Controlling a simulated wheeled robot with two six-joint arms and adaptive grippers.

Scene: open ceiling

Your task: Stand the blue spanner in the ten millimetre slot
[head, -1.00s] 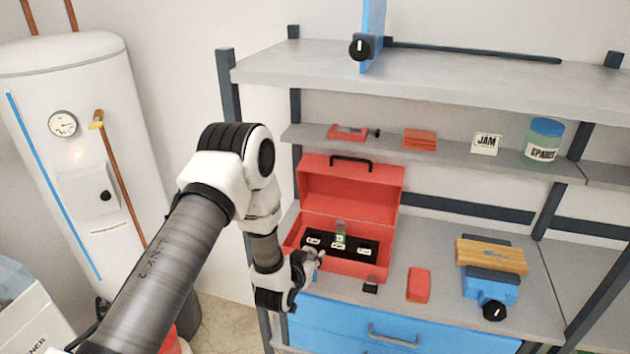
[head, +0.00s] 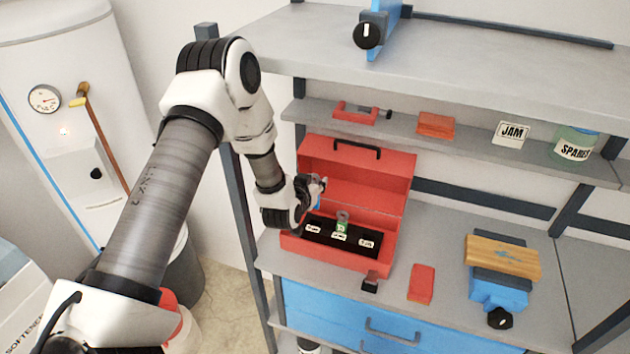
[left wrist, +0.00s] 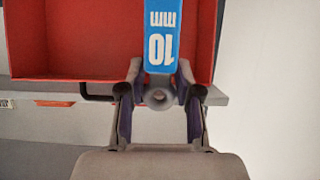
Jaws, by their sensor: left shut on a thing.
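My left gripper (head: 318,187) is above the left end of the open red toolbox (head: 351,259). In the left wrist view, the left gripper (left wrist: 160,98) is shut on the blue spanner (left wrist: 161,35), around its grey ring end. Its blue shank, marked 10 mm, points away from the fingers. Only a sliver of blue shows by the gripper in the head view. The toolbox holds a black insert (head: 326,242) with white slot labels, too small to read. A green spanner (head: 343,224) stands upright near the middle label. The gripper partly hides the box's left side. My right gripper is out of view.
The toolbox's red lid (head: 356,180) stands open behind the insert. A red block (head: 421,284) and a blue vice (head: 499,290) with a wooden block (head: 502,257) are to the right. A shelf above carries an orange stack (head: 435,124) and a jar (head: 574,149).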

